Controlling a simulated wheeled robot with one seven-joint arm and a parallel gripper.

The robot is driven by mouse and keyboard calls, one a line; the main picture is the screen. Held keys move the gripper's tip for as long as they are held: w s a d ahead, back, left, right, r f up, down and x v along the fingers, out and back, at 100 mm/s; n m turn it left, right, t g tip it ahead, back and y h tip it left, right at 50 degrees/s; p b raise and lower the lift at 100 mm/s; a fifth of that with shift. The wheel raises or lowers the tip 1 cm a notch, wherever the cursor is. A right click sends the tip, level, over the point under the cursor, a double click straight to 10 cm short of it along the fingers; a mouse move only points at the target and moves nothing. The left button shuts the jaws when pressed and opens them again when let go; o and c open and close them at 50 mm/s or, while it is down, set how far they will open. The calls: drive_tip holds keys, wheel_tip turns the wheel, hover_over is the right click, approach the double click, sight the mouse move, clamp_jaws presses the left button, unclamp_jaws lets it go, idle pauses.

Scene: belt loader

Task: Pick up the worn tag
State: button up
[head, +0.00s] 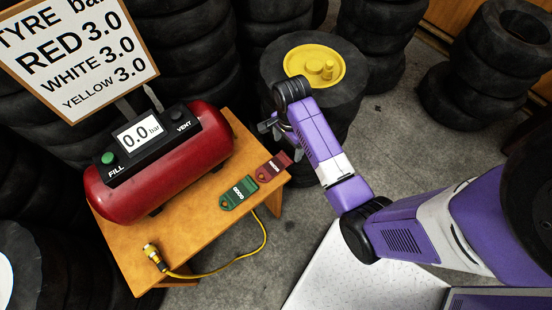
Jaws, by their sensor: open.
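Two tags lie flat near the right end of the wooden table. The green tag (239,193) carries clear pale lettering. The dark red tag (273,167) beside it has smaller, fainter marks; I cannot tell for sure which one is worn. My gripper (267,128) is open and empty. In the picture it shows just above the red tag, near the table's right end and in front of the tyre stack with the yellow rim. Its height over the table is hard to tell. It touches neither tag, and both tags are in full view.
A red air tank (165,165) with a gauge reading 0.0 bar fills the back of the table (190,240). A yellow hose (262,245) hangs over the front edge. A tyre with a yellow rim (300,62) tops a stack behind my gripper. A sign (85,50) stands upper left.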

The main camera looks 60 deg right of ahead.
sight(285, 158)
drive_tip(key=f, duration=0.7)
drive_tip(key=shift+w+a, duration=0.2)
drive_tip(key=c, duration=1.4)
